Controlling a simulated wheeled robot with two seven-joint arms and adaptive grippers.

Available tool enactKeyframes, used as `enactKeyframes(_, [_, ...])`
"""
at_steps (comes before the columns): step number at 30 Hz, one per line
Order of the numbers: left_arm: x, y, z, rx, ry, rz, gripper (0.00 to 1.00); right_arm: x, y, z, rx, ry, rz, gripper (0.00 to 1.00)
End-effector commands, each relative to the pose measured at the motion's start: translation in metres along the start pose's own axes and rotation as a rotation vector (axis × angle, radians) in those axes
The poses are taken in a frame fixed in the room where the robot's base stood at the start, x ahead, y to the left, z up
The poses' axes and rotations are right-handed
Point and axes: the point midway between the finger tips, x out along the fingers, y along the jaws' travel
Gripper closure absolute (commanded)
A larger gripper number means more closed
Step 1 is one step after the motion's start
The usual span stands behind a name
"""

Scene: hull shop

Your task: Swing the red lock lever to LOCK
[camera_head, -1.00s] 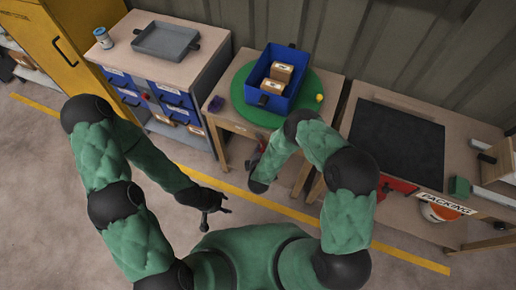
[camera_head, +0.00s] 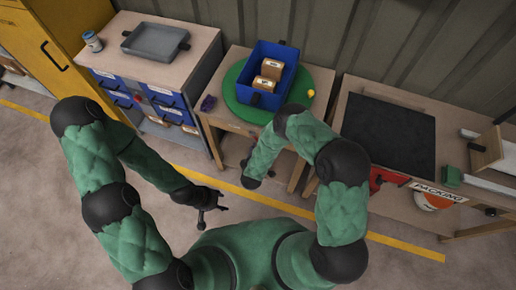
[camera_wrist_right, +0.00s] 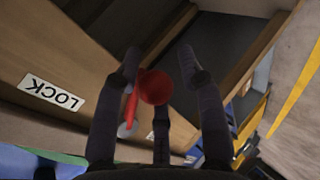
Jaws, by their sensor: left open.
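The red lock lever (camera_wrist_right: 130,107) ends in a round red knob (camera_wrist_right: 154,87) in the right wrist view. A white LOCK label (camera_wrist_right: 52,92), upside down there, is on the wooden face to the left of the lever. My right gripper (camera_wrist_right: 160,68) is open, with its dark fingers on either side of the knob. I cannot tell whether any finger touches it. In the head view the right gripper and lever are mostly hidden beside the middle table's front. My left gripper (camera_head: 210,207) is open and empty over the floor, away from the tables.
The middle table holds a green round plate (camera_head: 232,97) with a blue bin (camera_head: 283,101) of cartons on it. A drawer cabinet with a grey tray (camera_head: 154,42) stands left. A packing table (camera_head: 350,165) with a black mat (camera_head: 390,135) stands right. Open floor lies in front.

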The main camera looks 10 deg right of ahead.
Motion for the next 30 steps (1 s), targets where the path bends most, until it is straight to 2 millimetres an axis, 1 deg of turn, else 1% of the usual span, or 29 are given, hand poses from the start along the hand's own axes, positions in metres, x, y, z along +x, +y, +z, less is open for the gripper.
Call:
enactKeyframes(10, [0.0,0.0,0.0,0.0,0.0,0.0,0.5,0.0,0.004,-0.001,0.003,0.002,0.007,0.48])
enactKeyframes(14, [0.0,0.0,0.0,0.0,0.0,0.0,0.5,-0.007,0.004,-0.002,0.002,0.002,0.007,0.48])
enactKeyframes(17, [0.0,0.0,0.0,0.0,0.0,0.0,0.5,-0.021,0.004,-0.002,0.002,0.005,0.007,0.48])
enactKeyframes(24, [0.0,0.0,0.0,0.0,0.0,0.0,0.5,-0.07,0.003,-0.002,-0.001,0.006,0.007,0.48])
enactKeyframes(30, [0.0,0.0,0.0,0.0,0.0,0.0,0.5,-0.102,0.002,-0.002,0.0,0.004,0.006,0.48])
